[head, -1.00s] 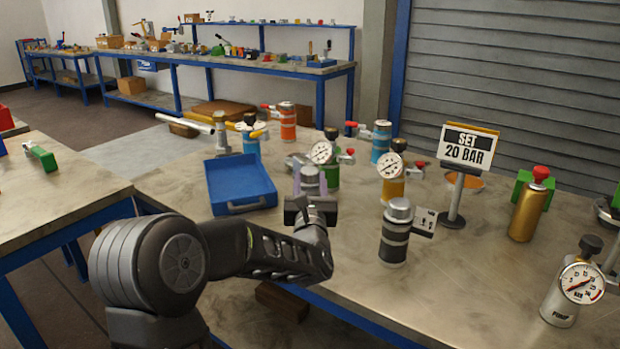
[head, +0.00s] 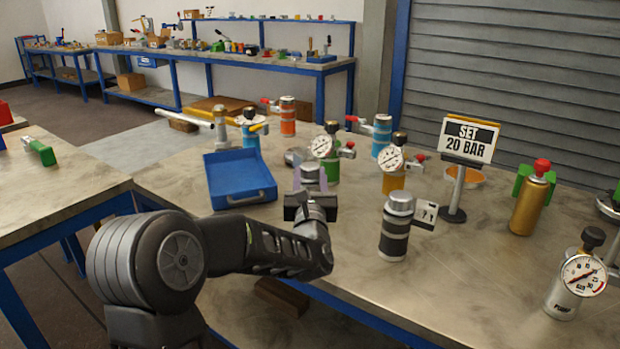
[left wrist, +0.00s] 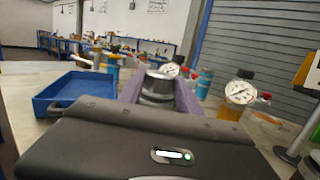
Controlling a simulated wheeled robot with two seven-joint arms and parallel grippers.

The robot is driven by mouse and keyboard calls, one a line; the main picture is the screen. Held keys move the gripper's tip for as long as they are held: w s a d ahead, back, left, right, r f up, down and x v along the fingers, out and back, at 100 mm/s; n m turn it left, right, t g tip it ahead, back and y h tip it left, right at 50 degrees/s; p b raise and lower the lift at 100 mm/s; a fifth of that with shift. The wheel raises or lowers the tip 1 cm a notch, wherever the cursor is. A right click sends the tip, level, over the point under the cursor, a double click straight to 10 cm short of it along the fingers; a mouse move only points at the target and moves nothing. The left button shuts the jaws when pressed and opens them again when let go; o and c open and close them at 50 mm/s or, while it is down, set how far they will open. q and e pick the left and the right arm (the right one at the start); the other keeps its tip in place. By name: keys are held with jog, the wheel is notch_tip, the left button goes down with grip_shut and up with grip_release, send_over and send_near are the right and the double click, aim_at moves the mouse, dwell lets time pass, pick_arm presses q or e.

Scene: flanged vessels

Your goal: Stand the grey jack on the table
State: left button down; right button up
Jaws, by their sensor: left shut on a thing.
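The grey jack (head: 311,175), a grey cylinder with a silver flanged top, is held between the purple-grey fingers of my left gripper (head: 310,184). It also shows in the left wrist view (left wrist: 157,88), gripped between the two fingers (left wrist: 158,92), and looks roughly upright. My left gripper is shut on it. Its lower part is hidden behind the gripper body, so I cannot tell whether its base touches the table (head: 330,235). My right gripper is not in view.
A blue tray (head: 240,188) lies left of the jack. A dark banded vessel (head: 396,230) stands close on the right, near a sign (head: 467,140).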

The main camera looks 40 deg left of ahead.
pick_arm(q)
jog(key=c, duration=1)
grip_release()
jog(key=shift+o, duration=1.3)
jog(key=shift+f, duration=0.25)
jog(key=b+v, duration=0.1)
jog(key=v, duration=0.7)
jog(key=shift+r, duration=0.15)
jog(key=shift+w, duration=0.1)
